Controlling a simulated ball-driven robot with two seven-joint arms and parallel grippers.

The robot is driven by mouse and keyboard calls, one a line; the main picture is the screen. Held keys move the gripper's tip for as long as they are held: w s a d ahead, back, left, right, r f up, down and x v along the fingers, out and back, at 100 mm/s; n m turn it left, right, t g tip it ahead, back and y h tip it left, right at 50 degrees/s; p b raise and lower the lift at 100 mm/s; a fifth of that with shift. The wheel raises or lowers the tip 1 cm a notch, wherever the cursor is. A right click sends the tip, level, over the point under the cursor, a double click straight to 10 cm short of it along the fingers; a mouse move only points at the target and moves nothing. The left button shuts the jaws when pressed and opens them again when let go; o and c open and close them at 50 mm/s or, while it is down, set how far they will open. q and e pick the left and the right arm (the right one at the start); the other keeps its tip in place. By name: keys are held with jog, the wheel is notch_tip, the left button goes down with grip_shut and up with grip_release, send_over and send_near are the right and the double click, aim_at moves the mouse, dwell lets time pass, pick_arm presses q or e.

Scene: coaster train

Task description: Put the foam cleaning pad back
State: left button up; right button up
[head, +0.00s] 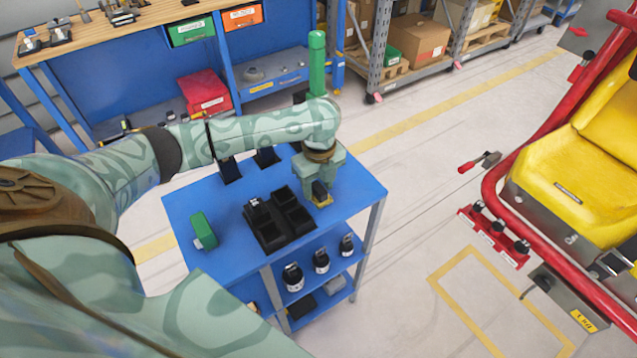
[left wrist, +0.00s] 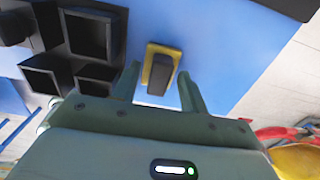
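What looks like the foam cleaning pad is a yellow piece with a dark block on it (head: 321,197). It is at the right side of the blue cart top (head: 355,195), beside the black tray. In the left wrist view the pad (left wrist: 158,69) shows just beyond and between the fingertips. My left gripper (left wrist: 158,84) is open, with a clear gap on both sides of the dark block. In the head view my left gripper (head: 322,182) points down over the pad and partly hides it. My right gripper is not in view.
A black tray with square compartments (head: 270,234) stands left of the pad, one compartment holding a dark item. A green block (head: 203,230) lies at the cart's left. Dark bottles (head: 321,260) stand on the shelf below. A red-framed yellow seat (head: 570,175) is at right.

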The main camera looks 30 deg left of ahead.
aim_at(319, 186)
pick_arm(q)
jog(key=shift+r, duration=0.1)
notch_tip(319, 186, up, 12)
jog(key=p, duration=0.5)
jog(key=shift+w, duration=0.1)
dwell(1.2)
